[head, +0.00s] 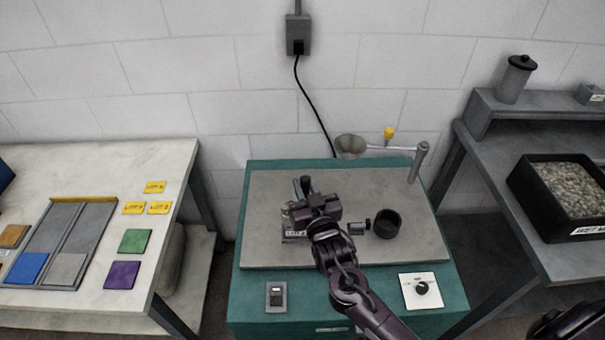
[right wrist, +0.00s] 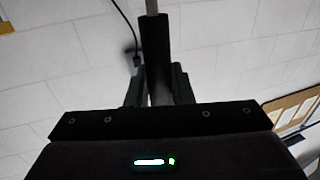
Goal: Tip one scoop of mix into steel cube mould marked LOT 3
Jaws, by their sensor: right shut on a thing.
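My right gripper (head: 306,197) is over the grey top of the teal machine. In the right wrist view it is shut on a dark handle (right wrist: 156,60) with a thin grey shaft (right wrist: 151,7), apparently the scoop. The scoop's bowl and any mix in it cannot be made out. A steel mould (head: 294,234) with a white label sits behind and below the gripper, mostly hidden; the label starts with LOT, but its number is unclear. A black tray of grey, pebbly mix (head: 565,188) stands on the right bench.
The teal machine (head: 290,305) carries a black cup (head: 387,223), a small metal fitting (head: 358,226) and a funnel (head: 350,146) on a swing arm and post (head: 418,162). Yellow lot tags (head: 158,208) and coloured squares lie on the left table.

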